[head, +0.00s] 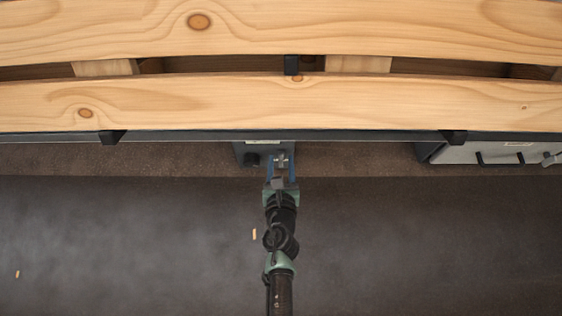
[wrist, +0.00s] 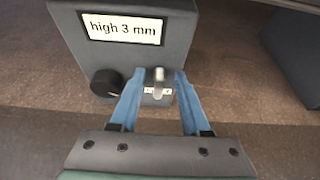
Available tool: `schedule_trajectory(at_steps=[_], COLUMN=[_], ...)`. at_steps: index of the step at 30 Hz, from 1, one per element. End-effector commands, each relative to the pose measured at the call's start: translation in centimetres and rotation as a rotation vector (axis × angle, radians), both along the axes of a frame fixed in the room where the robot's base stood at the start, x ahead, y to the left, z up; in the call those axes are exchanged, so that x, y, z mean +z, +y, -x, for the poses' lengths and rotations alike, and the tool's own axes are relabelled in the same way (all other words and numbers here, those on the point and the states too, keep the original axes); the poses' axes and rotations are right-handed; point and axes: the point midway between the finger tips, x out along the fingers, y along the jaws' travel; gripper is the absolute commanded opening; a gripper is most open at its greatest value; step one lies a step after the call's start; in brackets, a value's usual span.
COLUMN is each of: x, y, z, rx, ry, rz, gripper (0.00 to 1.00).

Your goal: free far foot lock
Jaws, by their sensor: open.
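A grey box (wrist: 130,45) labelled "high 3 mm" fills the upper left of the wrist view. It also shows under the pallet's front edge in the head view (head: 247,147). Its face carries a black round knob (wrist: 106,82) and, to the right, a small upright metal lever (wrist: 158,80) above a small white plate. My gripper (wrist: 159,82) is open, its blue fingers on either side of the lever with gaps showing. In the head view my gripper (head: 281,165) reaches the same box. I cannot tell from the pictures whether this lever is the far foot lock.
Wooden pallet boards (head: 300,103) span the head view above the box, over a dark rail (head: 200,137). A lighter grey unit (head: 465,154) with black handles and a metal lever (head: 551,160) stands at right. The dark floor (head: 420,250) in front is mostly clear.

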Motion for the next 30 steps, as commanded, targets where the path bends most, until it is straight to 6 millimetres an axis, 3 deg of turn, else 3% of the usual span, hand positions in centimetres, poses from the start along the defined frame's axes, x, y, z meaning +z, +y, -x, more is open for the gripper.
schedule_trajectory(at_steps=[11, 19, 30], x=[-0.18, -0.16, -0.2], y=[0.03, 0.03, 0.01], z=[-0.49, -0.47, -0.47], rx=[0.001, 0.001, 0.001], ry=[0.0, 0.0, 0.0], rz=[0.0, 0.0, -0.008], gripper=[0.47, 0.0, 0.0])
